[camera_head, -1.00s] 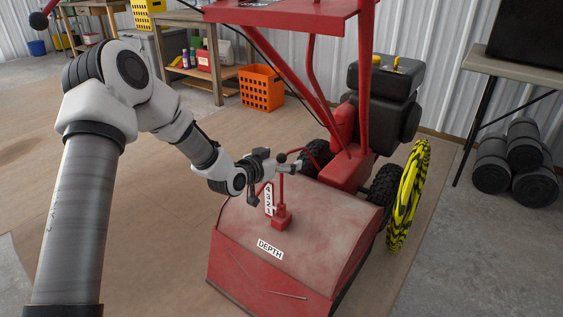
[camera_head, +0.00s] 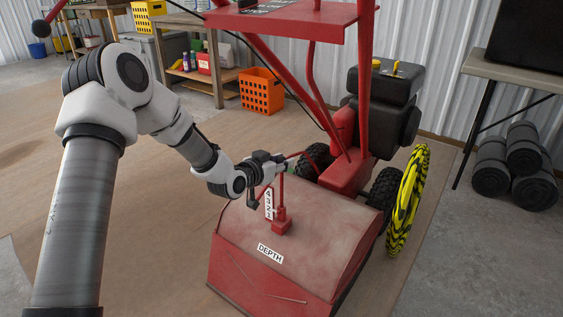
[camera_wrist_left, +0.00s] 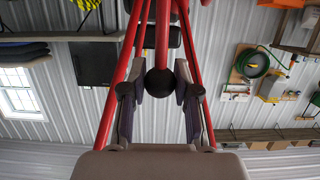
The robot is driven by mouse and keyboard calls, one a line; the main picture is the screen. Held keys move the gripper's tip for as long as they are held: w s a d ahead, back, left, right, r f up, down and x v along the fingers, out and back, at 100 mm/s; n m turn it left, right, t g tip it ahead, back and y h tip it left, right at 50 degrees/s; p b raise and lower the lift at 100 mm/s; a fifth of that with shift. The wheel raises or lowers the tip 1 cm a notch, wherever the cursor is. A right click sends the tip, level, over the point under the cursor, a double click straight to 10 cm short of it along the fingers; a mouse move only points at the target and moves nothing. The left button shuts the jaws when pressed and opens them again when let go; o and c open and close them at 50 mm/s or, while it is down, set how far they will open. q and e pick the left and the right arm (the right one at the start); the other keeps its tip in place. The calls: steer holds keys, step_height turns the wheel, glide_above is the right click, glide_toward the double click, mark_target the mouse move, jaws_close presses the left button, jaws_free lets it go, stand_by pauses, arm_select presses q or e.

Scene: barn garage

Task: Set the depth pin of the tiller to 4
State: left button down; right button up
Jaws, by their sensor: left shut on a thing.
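The red tiller (camera_head: 300,240) stands on the tan floor, with a "DEPTH" label (camera_head: 270,253) on its hood. A white scale plate (camera_head: 269,203) with black numbers stands upright on the hood beside the thin red depth pin (camera_head: 282,190). My left gripper (camera_head: 281,168) is at the top of the pin, shut on its knob. In the left wrist view the dark round knob (camera_wrist_left: 160,82) sits between the fingers of the left gripper (camera_wrist_left: 160,88). The gripper hides the knob in the head view. I cannot read which number the pin stands at. My right gripper is not in view.
The tiller's red handle frame (camera_head: 365,90) rises behind the pin, close to the left gripper. An orange crate (camera_head: 262,92) and a workbench (camera_head: 212,70) stand behind.

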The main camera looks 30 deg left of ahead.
arm_select(q)
steer(key=shift+w+r+p, duration=0.1)
steer(key=shift+r+p, duration=0.95)
steer(key=shift+r, duration=0.5)
steer(key=shift+r+p, duration=1.1)
steer(key=shift+r, duration=0.15)
jaws_free()
steer(key=shift+f, duration=0.2)
steer(key=p+v, duration=0.7)
steer(key=v, duration=0.2)
steer(key=shift+p, duration=0.3)
